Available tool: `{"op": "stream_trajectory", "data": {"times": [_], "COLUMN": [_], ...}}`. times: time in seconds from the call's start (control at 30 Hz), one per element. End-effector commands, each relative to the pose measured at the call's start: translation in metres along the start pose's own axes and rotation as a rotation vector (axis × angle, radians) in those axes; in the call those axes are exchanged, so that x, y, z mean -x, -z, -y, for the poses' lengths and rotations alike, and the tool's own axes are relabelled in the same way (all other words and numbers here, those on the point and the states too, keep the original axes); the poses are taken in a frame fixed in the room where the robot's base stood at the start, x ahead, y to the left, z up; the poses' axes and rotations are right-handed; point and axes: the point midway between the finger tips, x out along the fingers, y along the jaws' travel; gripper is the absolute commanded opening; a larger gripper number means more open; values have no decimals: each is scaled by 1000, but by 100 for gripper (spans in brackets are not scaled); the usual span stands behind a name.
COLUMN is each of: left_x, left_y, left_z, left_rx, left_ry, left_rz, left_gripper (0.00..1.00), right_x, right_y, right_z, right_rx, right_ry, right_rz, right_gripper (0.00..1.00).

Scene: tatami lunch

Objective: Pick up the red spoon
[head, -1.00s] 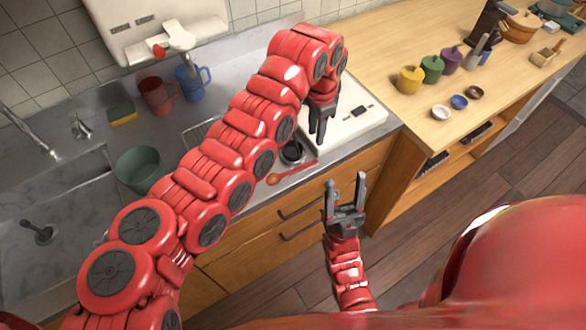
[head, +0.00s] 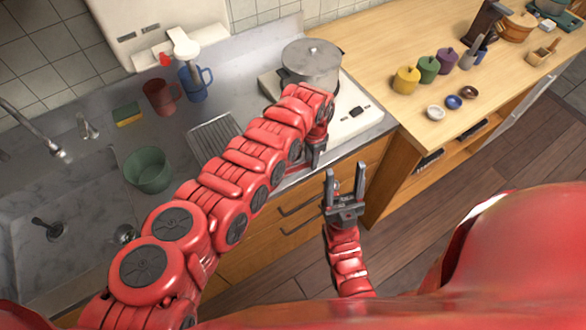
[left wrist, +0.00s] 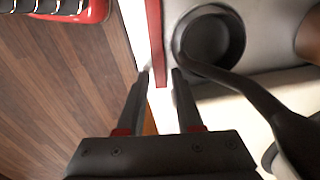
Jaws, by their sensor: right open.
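The red spoon's handle (left wrist: 155,38) shows in the left wrist view as a narrow red strip along the counter's edge, its end between the fingertips of my left gripper (left wrist: 161,74). Those fingers are apart, with a gap on both sides of the handle. The spoon's bowl is out of that view. In the head view my left arm hides the spoon, and my left gripper (head: 313,160) is low at the counter's front edge. My right gripper (head: 345,182) is open and empty, in front of the drawers.
A black ladle (left wrist: 214,44) lies right beside the spoon handle. A steel pot (head: 312,62) stands on the white stove (head: 362,112) behind my left gripper. A green bowl (head: 148,172), red mug (head: 158,98) and blue mug (head: 192,88) are further left.

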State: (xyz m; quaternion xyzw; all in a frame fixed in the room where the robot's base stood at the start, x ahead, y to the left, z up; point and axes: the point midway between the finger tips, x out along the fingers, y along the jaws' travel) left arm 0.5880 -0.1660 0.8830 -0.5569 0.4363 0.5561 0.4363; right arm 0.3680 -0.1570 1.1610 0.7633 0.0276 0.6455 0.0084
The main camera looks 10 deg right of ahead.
Motion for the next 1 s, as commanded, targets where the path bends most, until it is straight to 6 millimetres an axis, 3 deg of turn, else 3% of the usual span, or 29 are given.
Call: {"op": "stream_trajectory", "data": {"times": [0.2,0.4,1.0], "left_x": [0,0,5], "left_y": [0,0,-1], "left_z": [0,0,1], "left_rx": [0,0,1], "left_ry": [0,0,0], "left_rz": [0,1,1], "left_gripper": [33,0,0], "right_x": [0,0,2], "right_y": [0,0,0], "right_z": [0,0,0], "right_rx": [0,0,0], "right_ry": [0,0,0], "right_rz": [0,0,0], "right_gripper": [56,56,56]}}
